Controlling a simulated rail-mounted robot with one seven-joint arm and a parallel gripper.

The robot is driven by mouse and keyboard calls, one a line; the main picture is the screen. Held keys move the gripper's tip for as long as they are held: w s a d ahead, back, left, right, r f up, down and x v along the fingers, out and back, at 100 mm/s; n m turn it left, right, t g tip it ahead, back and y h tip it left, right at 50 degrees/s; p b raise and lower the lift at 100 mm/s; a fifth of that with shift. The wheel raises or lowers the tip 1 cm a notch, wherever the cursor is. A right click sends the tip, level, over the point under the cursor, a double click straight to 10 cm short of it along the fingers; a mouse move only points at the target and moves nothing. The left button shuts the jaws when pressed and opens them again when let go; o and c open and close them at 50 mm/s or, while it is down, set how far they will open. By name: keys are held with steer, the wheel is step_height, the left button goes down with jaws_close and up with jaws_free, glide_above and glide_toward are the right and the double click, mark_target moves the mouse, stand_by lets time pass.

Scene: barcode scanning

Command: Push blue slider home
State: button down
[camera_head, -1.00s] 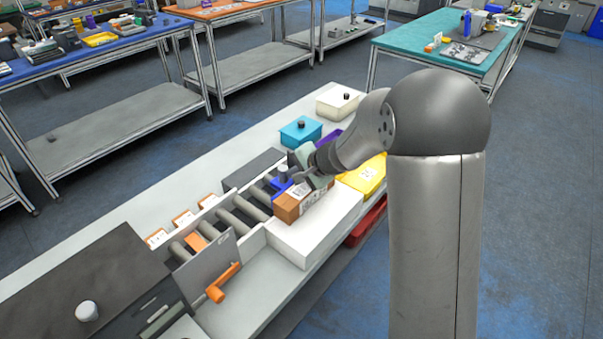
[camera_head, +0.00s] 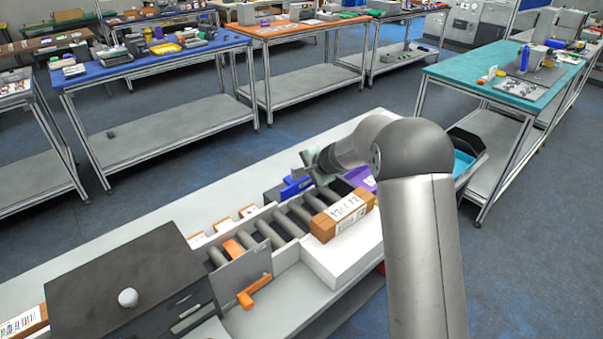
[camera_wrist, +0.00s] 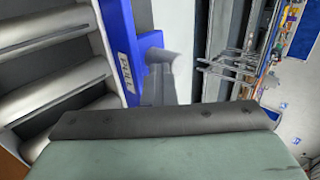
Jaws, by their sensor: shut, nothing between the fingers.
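The blue slider (camera_head: 296,187) lies at the far side of the grey roller conveyor. In the wrist view the slider (camera_wrist: 120,50) is a tall blue bar with a white label and a short blue arm reaching right. A light grey round piece (camera_wrist: 168,60) is beside that arm; I cannot tell whether it joins the slider. My gripper (camera_head: 308,168) is shut and empty, close above and behind the slider. Its dark and green housing fills the bottom of the wrist view and hides what lies below. I cannot tell whether the fingers touch the slider.
A brown labelled box (camera_head: 343,215) stands on a white block (camera_head: 340,255) at the conveyor's right end. A grey plate with an orange handle (camera_head: 254,290) stands at the near left. A dark cabinet (camera_head: 120,270) with a white knob is further left. A purple item (camera_head: 358,178) is behind the box.

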steer(key=shift+w+a+r, duration=0.1)
steer(key=shift+w+r, duration=0.05)
steer(key=shift+r, duration=0.15)
steer(key=shift+r, duration=0.15)
steer(key=s+f+v, duration=0.1)
steer(key=v, duration=0.8)
steer(key=s+d+r+n+g+h, duration=0.1)
steer(key=s+d+r+n, duration=0.1)
steer(key=s, duration=0.6)
steer(key=s+d+r+n+g, duration=0.1)
steer(key=s+n+g, duration=0.1)
steer(key=s, duration=0.5)
steer(key=s+d+f+n+g+h, duration=0.1)
steer(key=s+d, duration=0.2)
steer(key=s, duration=0.5)
steer(key=s+d+f+n+g+h, duration=0.1)
steer(key=s+d+n+h, duration=0.1)
steer(key=s, duration=0.6)
steer(key=s+d+f+n+g+h, duration=0.1)
steer(key=s+d+n+h, duration=0.1)
steer(key=s+d, duration=0.3)
steer(key=s, duration=0.4)
steer(key=shift+f, duration=0.1)
